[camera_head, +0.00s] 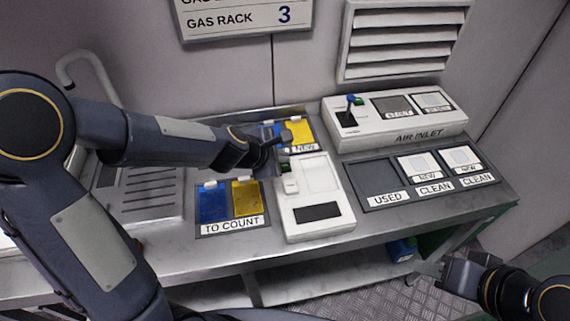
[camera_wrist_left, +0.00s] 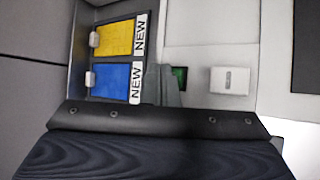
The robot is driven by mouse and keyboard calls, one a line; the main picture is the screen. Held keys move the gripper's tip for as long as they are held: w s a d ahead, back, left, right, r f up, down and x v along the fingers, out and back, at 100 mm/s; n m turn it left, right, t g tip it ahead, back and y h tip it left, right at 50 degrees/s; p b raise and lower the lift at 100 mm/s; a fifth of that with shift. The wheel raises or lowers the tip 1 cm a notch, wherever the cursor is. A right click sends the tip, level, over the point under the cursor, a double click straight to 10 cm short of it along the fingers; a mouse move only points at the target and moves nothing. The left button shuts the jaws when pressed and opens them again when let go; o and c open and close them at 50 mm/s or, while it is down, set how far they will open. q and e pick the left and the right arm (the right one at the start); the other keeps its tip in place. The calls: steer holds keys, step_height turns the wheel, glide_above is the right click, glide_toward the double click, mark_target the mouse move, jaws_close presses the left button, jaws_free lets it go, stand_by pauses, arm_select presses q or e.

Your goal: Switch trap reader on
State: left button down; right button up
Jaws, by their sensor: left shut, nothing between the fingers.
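The trap reader (camera_head: 318,194) is a white device in the middle of the bench, with a dark screen (camera_head: 318,212) at its near end. At its far left edge are a small green part and a white raised block (camera_head: 290,183). The left wrist view also shows the green part (camera_wrist_left: 180,78) and the white block (camera_wrist_left: 230,80). My left gripper (camera_head: 284,138) is shut and empty above the reader's far left corner, hiding part of it; I cannot tell whether it touches. My right gripper (camera_head: 425,270) is low at the lower right, away from the reader; its jaw opening is unclear.
A NEW tray with a yellow card (camera_head: 300,130) and a blue card lies behind the reader. A TO COUNT tray (camera_head: 232,229) lies left. The AIR INLET box (camera_head: 395,124) and a USED/CLEAN tray (camera_head: 388,197) are at the right. A sign and a vent are on the wall.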

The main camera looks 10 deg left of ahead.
stand_by(0.4)
arm_select(q)
steer(key=shift+f+b, duration=0.4)
steer(key=shift+f, duration=0.05)
steer(key=shift+f+b, duration=0.5)
stand_by(0.6)
steer(key=shift+r, duration=0.15)
steer(key=shift+r+p, duration=0.8)
steer(key=shift+p, duration=0.15)
step_height(320, 180, up, 5)
steer(key=p, duration=0.5)
